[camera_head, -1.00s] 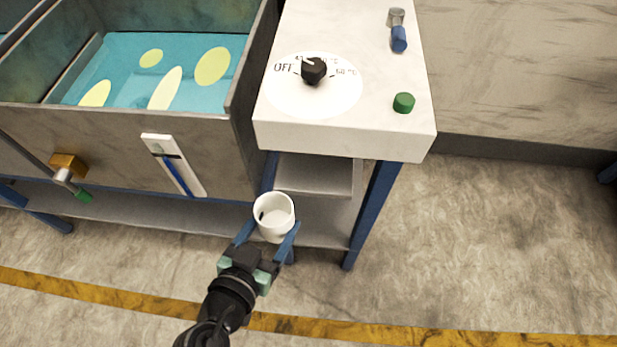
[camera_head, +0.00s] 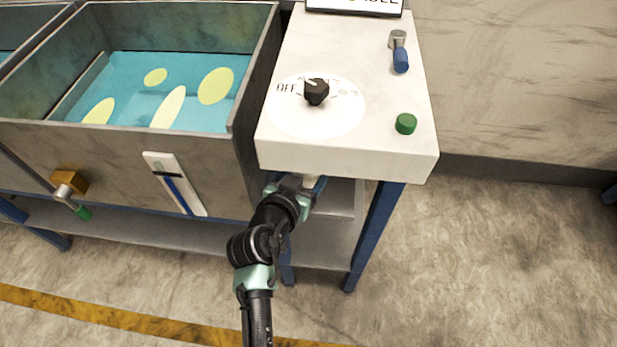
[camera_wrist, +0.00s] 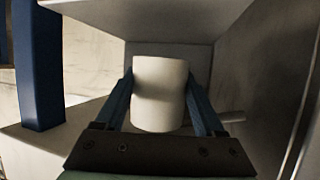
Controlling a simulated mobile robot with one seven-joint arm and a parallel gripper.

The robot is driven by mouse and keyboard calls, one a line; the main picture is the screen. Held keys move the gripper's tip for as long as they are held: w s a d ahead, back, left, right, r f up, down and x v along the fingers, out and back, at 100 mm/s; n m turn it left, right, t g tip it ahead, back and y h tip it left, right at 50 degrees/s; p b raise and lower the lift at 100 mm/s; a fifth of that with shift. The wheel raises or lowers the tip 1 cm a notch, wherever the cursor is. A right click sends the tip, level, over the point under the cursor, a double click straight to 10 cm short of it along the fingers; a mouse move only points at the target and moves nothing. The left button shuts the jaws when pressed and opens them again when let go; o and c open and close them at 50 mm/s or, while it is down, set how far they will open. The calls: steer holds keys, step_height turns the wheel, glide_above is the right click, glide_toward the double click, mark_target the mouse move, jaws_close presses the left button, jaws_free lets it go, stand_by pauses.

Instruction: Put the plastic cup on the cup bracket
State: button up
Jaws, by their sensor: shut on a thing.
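The white plastic cup (camera_wrist: 160,92) sits between the two blue fingers of my gripper (camera_wrist: 162,100) in the wrist view. My gripper is shut on it. In the head view my gripper (camera_head: 297,184) reaches under the front edge of the white control counter, and only a small pale part of the cup shows there. A grey box-like ledge (camera_head: 342,197) lies under the counter. I cannot tell for sure which part is the cup bracket.
The white counter (camera_head: 349,153) with a black dial (camera_head: 316,91) and a green button (camera_head: 406,124) overhangs my gripper. The water tank (camera_head: 120,150) stands close on the left. A blue leg (camera_head: 374,236) stands on the right; it also shows in the wrist view (camera_wrist: 38,65).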

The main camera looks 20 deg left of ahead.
mark_target(309, 181)
steer(key=shift+w, duration=0.2)
steer(key=shift+f+b, duration=0.5)
steer(key=shift+f, duration=1.25)
steer(key=shift+f, duration=0.2)
steer(key=o, duration=1.4)
steer(key=shift+r, duration=0.1)
